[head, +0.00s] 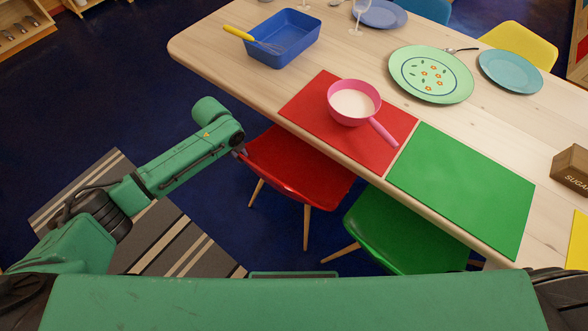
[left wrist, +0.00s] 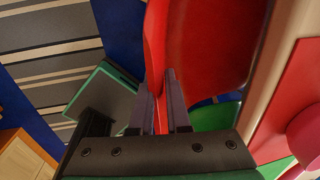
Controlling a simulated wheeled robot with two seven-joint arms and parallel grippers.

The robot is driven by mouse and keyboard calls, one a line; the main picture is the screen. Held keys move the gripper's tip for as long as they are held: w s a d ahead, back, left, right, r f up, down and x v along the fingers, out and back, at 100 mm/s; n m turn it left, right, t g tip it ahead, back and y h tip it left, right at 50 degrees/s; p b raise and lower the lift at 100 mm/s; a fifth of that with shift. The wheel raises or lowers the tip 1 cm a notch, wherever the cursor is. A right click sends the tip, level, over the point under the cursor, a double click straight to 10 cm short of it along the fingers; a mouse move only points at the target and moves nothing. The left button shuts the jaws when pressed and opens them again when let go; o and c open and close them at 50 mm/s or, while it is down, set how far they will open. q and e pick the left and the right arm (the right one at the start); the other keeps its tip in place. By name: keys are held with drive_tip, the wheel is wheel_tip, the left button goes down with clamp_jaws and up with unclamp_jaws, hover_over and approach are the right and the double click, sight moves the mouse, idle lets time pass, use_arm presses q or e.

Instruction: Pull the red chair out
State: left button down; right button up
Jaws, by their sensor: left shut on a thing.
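The red chair (head: 296,165) stands at the near side of the wooden table, with part of its seat under the tabletop. Its wooden legs show below the seat. My left gripper (head: 241,151) is at the chair's left edge. In the left wrist view the two fingers (left wrist: 163,104) are shut on the red chair's edge (left wrist: 156,60), and the red seat (left wrist: 212,45) fills the upper middle. My right gripper is not in view.
A green chair (head: 395,232) stands just right of the red one. The table (head: 225,62) holds a blue tray (head: 284,38), a pink pan (head: 352,103) on a red mat, a green mat (head: 462,188) and plates. A striped rug (head: 170,245) and blue floor lie left.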

use_arm(q)
drive_tip(key=s+a+p, duration=0.8)
drive_tip(key=s, duration=0.2)
drive_tip(key=shift+r+p, duration=0.2)
drive_tip(key=shift+p, duration=0.2)
idle(0.4)
drive_tip(key=shift+s, duration=0.1)
